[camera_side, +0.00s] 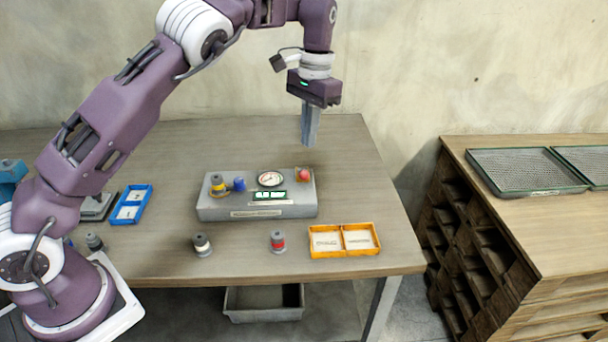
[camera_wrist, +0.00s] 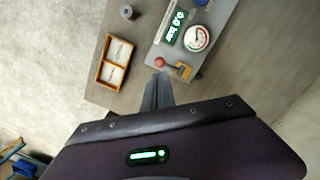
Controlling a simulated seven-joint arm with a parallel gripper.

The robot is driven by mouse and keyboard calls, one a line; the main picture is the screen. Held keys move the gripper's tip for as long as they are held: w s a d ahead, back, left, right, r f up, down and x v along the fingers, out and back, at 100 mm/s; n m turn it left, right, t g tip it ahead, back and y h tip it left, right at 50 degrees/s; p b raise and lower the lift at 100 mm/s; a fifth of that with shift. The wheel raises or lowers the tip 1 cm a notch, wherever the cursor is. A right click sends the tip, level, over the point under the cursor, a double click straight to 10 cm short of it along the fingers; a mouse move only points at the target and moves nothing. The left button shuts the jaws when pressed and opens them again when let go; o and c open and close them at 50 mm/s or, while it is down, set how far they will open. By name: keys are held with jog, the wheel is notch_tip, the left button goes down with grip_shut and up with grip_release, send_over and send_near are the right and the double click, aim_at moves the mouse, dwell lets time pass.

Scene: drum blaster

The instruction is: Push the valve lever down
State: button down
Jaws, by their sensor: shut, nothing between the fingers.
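The valve lever ends in a red ball (camera_side: 303,174) at the right end of the grey panel box (camera_side: 257,212). In the wrist view the red ball (camera_wrist: 160,62) sits on a short arm running to a brass-coloured valve body (camera_wrist: 184,70). My gripper (camera_side: 309,143) is shut and empty, pointing down, above the right end of the box with a visible gap to the ball. In the wrist view its fingertips (camera_wrist: 158,77) appear just below the ball. The side view is too small to tell the lever's exact angle.
The box carries a round gauge (camera_side: 271,179), a green display (camera_side: 269,195), a blue knob (camera_side: 239,184) and a yellow-grey part (camera_side: 217,184). In front stand two small spools (camera_side: 278,242) (camera_side: 202,245) and an orange tray (camera_side: 344,241). A blue tray (camera_side: 131,204) lies left. Table behind the box is clear.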

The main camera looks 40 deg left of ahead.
jog(key=shift+s+f, duration=0.2)
jog(key=shift+f, duration=1.55)
jog(key=shift+s+f, duration=0.15)
jog(key=shift+f, duration=1.55)
notch_tip(320, 180, down, 3)
jog(key=shift+a+r, duration=0.1)
jog(key=shift+r, duration=0.1)
jog(key=shift+w+d+r, duration=0.1)
jog(key=shift+w+r, duration=0.2)
jog(key=shift+w, duration=0.45)
jog(key=shift+w+d+r, duration=0.1)
jog(key=shift+w+r, duration=0.15)
jog(key=shift+w, duration=0.5)
notch_tip(320, 180, up, 7)
jog(key=shift+w, duration=0.35)
